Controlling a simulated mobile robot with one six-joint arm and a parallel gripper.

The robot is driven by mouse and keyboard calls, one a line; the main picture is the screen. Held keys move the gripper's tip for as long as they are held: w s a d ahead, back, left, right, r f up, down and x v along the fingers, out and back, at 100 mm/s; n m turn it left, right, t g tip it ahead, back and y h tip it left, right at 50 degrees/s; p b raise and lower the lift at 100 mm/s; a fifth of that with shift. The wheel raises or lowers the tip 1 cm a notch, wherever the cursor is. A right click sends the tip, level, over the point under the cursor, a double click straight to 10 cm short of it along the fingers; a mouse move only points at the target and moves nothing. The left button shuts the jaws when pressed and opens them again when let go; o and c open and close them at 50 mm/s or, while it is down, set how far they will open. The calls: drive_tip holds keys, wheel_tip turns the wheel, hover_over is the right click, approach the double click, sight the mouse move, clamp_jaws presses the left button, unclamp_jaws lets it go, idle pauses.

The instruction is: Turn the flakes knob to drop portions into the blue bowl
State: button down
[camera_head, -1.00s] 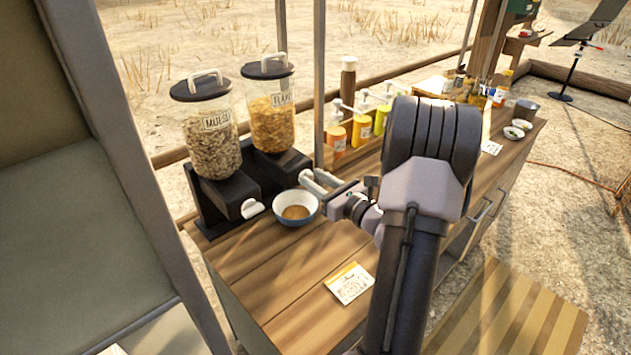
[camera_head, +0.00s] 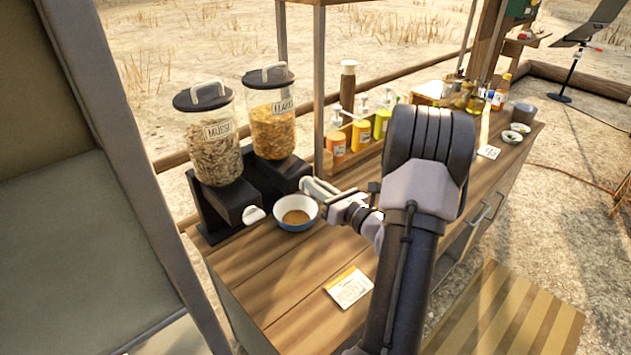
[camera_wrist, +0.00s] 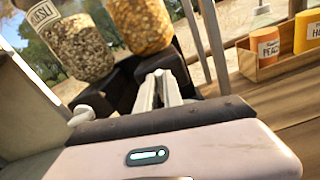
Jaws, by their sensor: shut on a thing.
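The flakes dispenser (camera_head: 272,128) is the right one of two clear jars with black lids, and it holds golden flakes. It also shows in the wrist view (camera_wrist: 143,22). My gripper (camera_head: 308,184) is at the front of its black base, shut on the flakes knob. The knob is mostly hidden by the fingers. In the wrist view my fingers (camera_wrist: 160,90) reach to the dark base. The blue bowl (camera_head: 297,227) stands upright on the counter below the dispenser outlet, left of my gripper and apart from it. Brown food lies in it.
The muesli dispenser (camera_head: 213,150) stands left, with its white knob (camera_head: 253,215) near the bowl. A card (camera_head: 349,287) lies on the wooden counter (camera_head: 290,270). A post (camera_head: 319,95) and a bottle box (camera_head: 345,155) stand behind my arm. The front counter is mostly clear.

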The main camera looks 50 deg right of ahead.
drive_tip(key=shift+s+d+f+m+p, duration=0.1)
drive_tip(key=shift+d+f+m+p, duration=0.1)
drive_tip(key=shift+m+p, duration=2.15)
drive_tip(key=shift+w+d+f+m+p, duration=0.1)
drive_tip(key=shift+d+f+m+p, duration=0.1)
drive_tip(key=shift+m+p, duration=2.15)
drive_tip(key=shift+s+d+f+m+p, duration=0.1)
drive_tip(key=shift+d+f+m+p, duration=0.1)
drive_tip(key=shift+m+p, duration=2.1)
drive_tip(key=shift+f+m+b, duration=0.1)
drive_tip(key=shift+m+b, duration=0.55)
drive_tip(key=shift+m, duration=0.25)
drive_tip(key=c, duration=1.5)
unclamp_jaws()
drive_tip(key=s, duration=0.5)
drive_tip(key=s+a, duration=0.1)
drive_tip(key=s, duration=0.5)
drive_tip(key=s+a+p, duration=0.1)
drive_tip(key=s, duration=0.5)
drive_tip(key=shift+s, duration=0.15)
